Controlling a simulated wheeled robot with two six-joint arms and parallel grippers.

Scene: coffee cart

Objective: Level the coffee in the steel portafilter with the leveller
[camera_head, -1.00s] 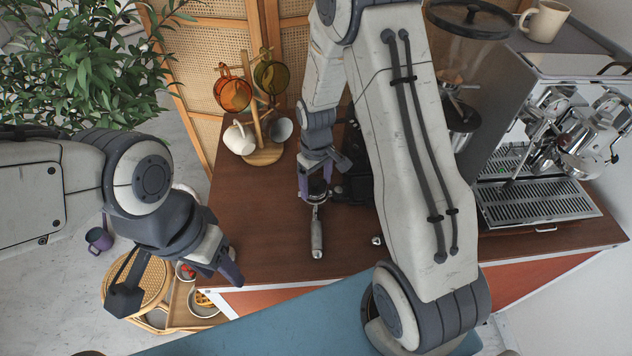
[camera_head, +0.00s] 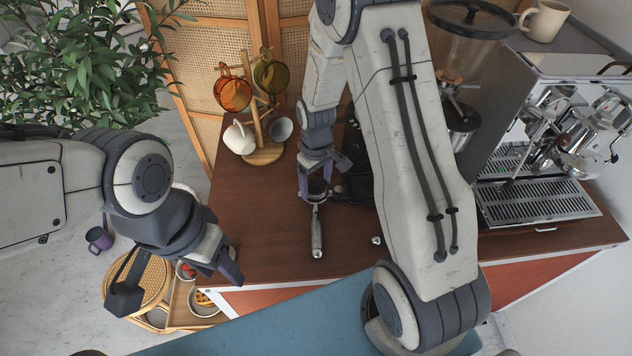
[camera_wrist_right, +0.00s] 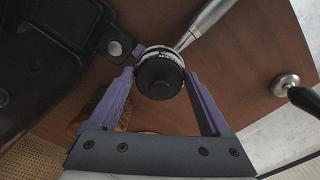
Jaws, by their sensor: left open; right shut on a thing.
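The steel portafilter (camera_head: 317,240) lies on the brown cart top, its handle toward the front edge. In the right wrist view its handle (camera_wrist_right: 207,22) runs to the upper right. The leveller (camera_wrist_right: 158,78), a round black knob with a steel rim below, sits over the portafilter's basket and hides the coffee. My right gripper (camera_head: 316,190) is shut on the leveller; its two purple fingers stand either side of it in the right wrist view (camera_wrist_right: 160,88). Whether the leveller is fully seated I cannot tell. My left gripper (camera_head: 178,284) is open and empty, off the cart's front left.
A tamper (camera_wrist_right: 287,87) stands right of the portafilter in the wrist view. A black device (camera_wrist_right: 50,50) is close on the other side. A mug tree (camera_head: 263,155) stands at the back left, the espresso machine (camera_head: 540,205) at the right. The cart top's front left is clear.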

